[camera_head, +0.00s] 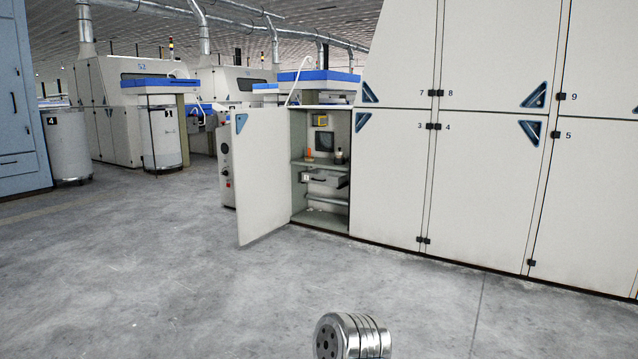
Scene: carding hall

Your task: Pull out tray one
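Tray one (324,182) appears to be the grey drawer-like tray inside the open cabinet (321,220). It sits below a shelf, and a small white label shows at its left end; the mark on it is too small to read surely. I cannot tell whether the tray is fully in or partly out. The cabinet door (262,178) stands open, swung out to the left. Neither of my grippers shows in the view.
An orange item (309,154) and a dark bottle-like item (339,157) stand on the shelf (322,163) above the tray. Closed white panels (390,180) run along the right. Open concrete floor (200,280) lies in front of the cabinet. Large cans and machines stand at the left.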

